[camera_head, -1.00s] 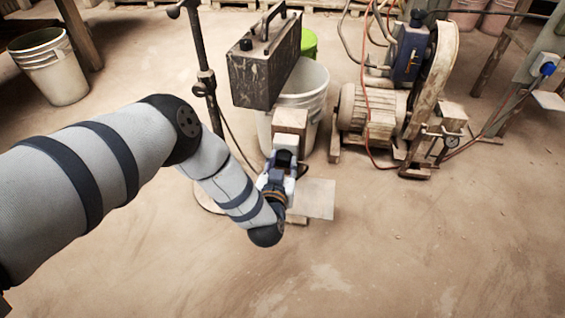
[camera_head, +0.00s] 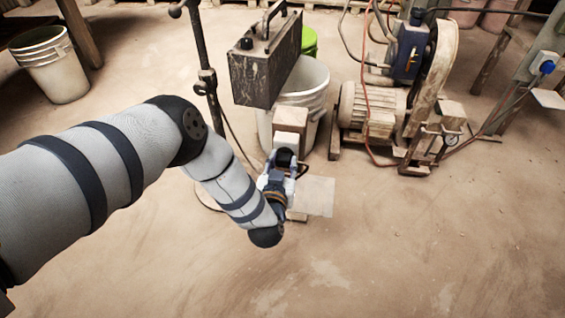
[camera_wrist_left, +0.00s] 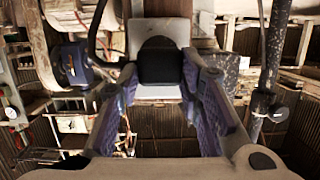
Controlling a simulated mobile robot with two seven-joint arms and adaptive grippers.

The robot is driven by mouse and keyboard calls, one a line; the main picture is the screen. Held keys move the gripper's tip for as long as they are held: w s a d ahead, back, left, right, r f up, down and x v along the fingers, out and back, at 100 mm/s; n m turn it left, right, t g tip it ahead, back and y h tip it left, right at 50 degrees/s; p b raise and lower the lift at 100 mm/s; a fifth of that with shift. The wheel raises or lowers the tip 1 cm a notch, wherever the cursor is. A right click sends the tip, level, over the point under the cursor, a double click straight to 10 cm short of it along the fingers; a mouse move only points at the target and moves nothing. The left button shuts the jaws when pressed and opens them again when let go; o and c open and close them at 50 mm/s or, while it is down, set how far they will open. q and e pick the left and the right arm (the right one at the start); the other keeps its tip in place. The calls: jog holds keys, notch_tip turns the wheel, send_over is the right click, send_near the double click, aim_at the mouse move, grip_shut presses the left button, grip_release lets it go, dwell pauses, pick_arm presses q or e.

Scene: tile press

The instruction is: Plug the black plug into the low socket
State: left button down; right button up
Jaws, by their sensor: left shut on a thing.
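My left gripper (camera_head: 280,172) is shut on the black plug (camera_wrist_left: 160,62), which sits between its two fingers in the left wrist view. The plug's dark body also shows in the head view (camera_head: 285,157). A pale grey socket box (camera_wrist_left: 178,30) lies directly behind the plug in the wrist view. My right gripper is not in view.
A pale square plate (camera_head: 314,196) lies beside the gripper. A white bucket (camera_head: 307,92) and a dark box (camera_head: 265,65) stand behind the post. A metal stand (camera_head: 206,83) rises to the left, a motor (camera_head: 370,108) stands to the right. The front floor is clear.

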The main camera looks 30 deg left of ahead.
pick_arm(q)
jog(key=shift+w+a, duration=0.1)
jog(key=shift+w, duration=0.3)
dwell(0.6)
jog(key=c, duration=1.1)
grip_release()
jog(key=shift+o, duration=0.2)
